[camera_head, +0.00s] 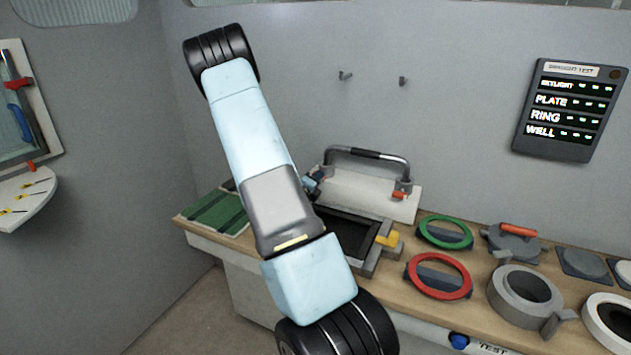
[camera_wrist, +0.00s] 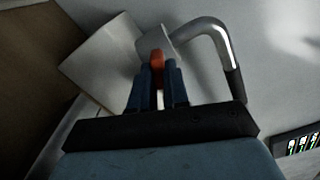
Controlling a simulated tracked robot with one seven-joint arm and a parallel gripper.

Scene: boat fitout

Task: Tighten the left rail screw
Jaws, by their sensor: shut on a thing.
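The grab rail (camera_head: 368,153) is a bent tube with a black middle, standing on a pale plate (camera_head: 350,190) at the back of the bench. In the wrist view one end of the rail (camera_wrist: 212,32) meets a grey foot. My gripper (camera_wrist: 157,75) is shut on the orange left rail screw (camera_wrist: 156,58) at that foot; the fingers hide its lower part. In the head view my gripper (camera_head: 314,181) shows only partly behind my arm, at the rail's left foot. The right rail screw (camera_head: 400,195) is orange and sits at the right foot.
A dark framed hatch (camera_head: 372,262) with a yellow latch lies in front of the plate. Green (camera_head: 444,232) and red (camera_head: 438,276) rings and a grey ring (camera_head: 522,290) fill the right bench. A green mat (camera_head: 212,213) lies left. A test display (camera_head: 572,110) hangs on the wall.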

